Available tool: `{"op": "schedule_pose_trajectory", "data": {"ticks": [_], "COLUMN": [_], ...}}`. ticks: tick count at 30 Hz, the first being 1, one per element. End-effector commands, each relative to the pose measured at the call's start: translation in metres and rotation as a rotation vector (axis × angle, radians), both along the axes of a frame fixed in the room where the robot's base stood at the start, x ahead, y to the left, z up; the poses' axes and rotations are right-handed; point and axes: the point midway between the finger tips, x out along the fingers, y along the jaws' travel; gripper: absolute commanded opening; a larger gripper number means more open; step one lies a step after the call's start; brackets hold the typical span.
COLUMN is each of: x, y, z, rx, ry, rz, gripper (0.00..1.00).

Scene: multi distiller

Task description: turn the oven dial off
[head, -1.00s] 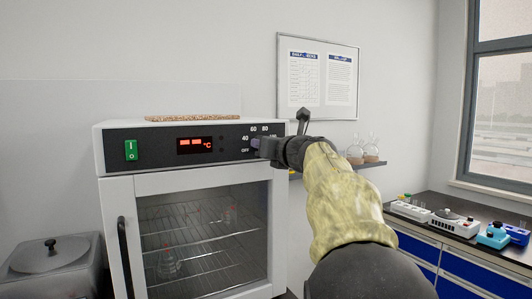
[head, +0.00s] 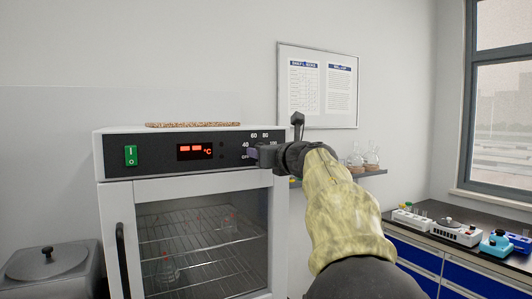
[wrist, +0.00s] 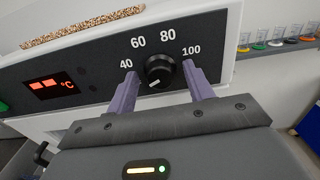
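The oven (head: 185,166) stands in front of me with its glass door shut. Its black round dial (wrist: 159,71) is on the dark front panel, among the printed marks 40, 60, 80 and 100. A white mark on the dial points down and slightly left in the wrist view. My gripper (wrist: 158,69) is open, with one purple finger on each side of the dial and a gap visible on both sides. In the head view my gripper (head: 252,154) covers the dial. The OFF label shows partly beside it there.
A red display (head: 195,151) and a green switch (head: 130,155) are on the panel's left. A cork-like board (head: 193,124) lies on the oven top. A shelf with flasks (head: 372,160) is behind my arm. A counter with instruments (head: 455,235) is at right.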

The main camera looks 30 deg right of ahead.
Motion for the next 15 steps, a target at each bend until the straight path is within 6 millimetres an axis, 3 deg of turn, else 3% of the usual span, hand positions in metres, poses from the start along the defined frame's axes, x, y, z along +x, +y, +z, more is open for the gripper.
{"op": "schedule_pose_trajectory", "data": {"ticks": [9, 15], "x": [-0.004, -0.029], "y": [-0.001, -0.002], "z": [0.000, 0.000], "rx": [0.001, 0.001], "ry": [-0.001, -0.002], "rz": [-0.001, -0.004], "gripper": [0.52, 0.52]}}
